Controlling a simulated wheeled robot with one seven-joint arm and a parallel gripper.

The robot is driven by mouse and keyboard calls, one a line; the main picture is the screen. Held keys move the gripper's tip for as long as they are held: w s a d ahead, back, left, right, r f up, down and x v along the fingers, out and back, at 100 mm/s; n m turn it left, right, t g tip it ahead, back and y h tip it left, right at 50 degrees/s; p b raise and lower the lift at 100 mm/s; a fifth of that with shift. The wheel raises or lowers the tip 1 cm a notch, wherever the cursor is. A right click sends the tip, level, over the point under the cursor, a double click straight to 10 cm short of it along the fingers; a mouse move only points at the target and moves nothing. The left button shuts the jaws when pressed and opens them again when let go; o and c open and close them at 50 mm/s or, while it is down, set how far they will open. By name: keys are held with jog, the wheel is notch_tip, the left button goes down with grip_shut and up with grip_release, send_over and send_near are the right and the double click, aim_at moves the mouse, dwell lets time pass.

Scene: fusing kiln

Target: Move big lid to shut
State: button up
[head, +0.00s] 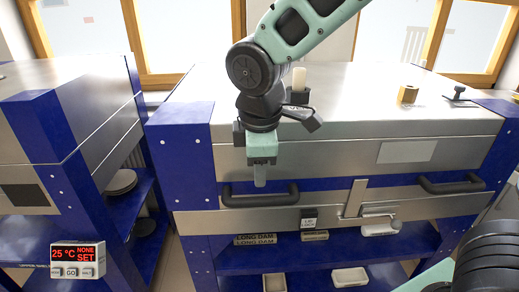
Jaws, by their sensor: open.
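The big lid (350,150) is the wide steel upper part of the large kiln in the middle of the head view. A blue band runs below its steel front, and below that is a steel strip with a dark left handle (260,202) and a dark right handle (452,188). I cannot tell from this angle how far the lid is from shut. My gripper (260,182) points down in front of the kiln, just above the left handle. It is open and holds nothing I can see. Its fingers overlap in this view, and contact with the handle cannot be judged.
A latch (354,199) and a small label block (309,217) sit between the handles. A pale cylinder (298,79) and a brass block (407,95) are on top. Shelves below hold long-dam boxes (255,239) and trays (349,277). A smaller kiln (62,120) stands left, with a controller (77,258).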

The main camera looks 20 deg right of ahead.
jog(key=shift+v, duration=1.6)
jog(key=s+a+f+m+g, duration=0.1)
jog(key=s+f+m, duration=0.1)
jog(key=s, duration=0.7)
jog(key=s+a+f+m+g+y+p, duration=0.1)
jog(key=s+f+m, duration=0.2)
jog(key=s, duration=0.5)
jog(key=shift+s+a+f+m, duration=0.25)
jog(key=shift+s+a+m, duration=0.15)
jog(key=shift+m, duration=0.5)
